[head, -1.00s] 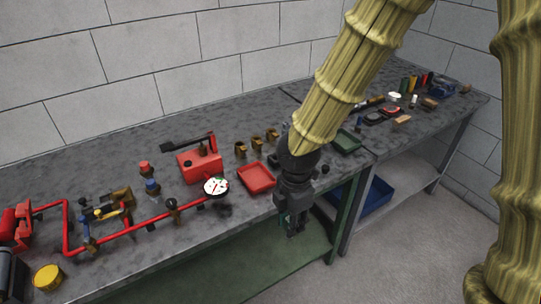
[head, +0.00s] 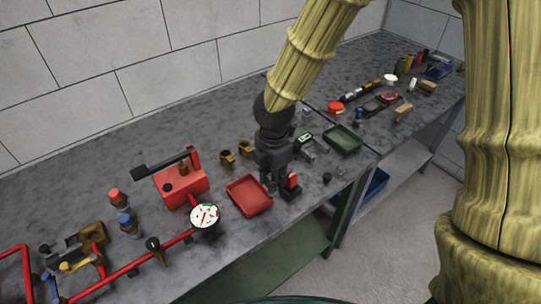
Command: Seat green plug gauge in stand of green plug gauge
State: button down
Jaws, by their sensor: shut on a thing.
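My gripper (head: 268,187) points down over the near part of the table, just right of the red tray. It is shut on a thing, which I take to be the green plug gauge. The fingers hide it and no green shows between them. A small dark stand (head: 291,193) with a red upright piece (head: 293,180) is close beside the fingers, on their right. I cannot make out a separate stand of the green plug gauge; the gripper may cover it. Whether the held thing touches a stand cannot be told.
The red tray (head: 236,197) lies close on the left, with a dial gauge (head: 205,216) and red pump (head: 179,187) beyond. Brass fittings (head: 227,157) stand behind. A green tray (head: 343,153) is at the right. The table's front edge is near.

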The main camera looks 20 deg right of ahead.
jog(key=w+d+p, duration=0.1)
jog(key=w, duration=0.2)
jog(key=w+d+p, duration=0.1)
jog(key=w, duration=0.3)
jog(key=w+d+f+p, duration=0.1)
jog(key=w, duration=0.2)
jog(key=shift+w, duration=0.2)
jog(key=shift+w+d+f+p, duration=0.1)
jog(key=shift+w+f+p, duration=0.25)
jog(key=shift+f, duration=0.35)
jog(key=shift+w+d+f+p, duration=0.1)
jog(key=shift+w+f+p, duration=0.3)
jog(key=shift+f, duration=0.35)
jog(key=shift+w+f+p, duration=0.35)
jog(key=shift+f, duration=0.35)
jog(key=shift+s, duration=0.1)
jog(key=c, duration=1.2)
grip_release()
jog(key=shift+f, duration=0.1)
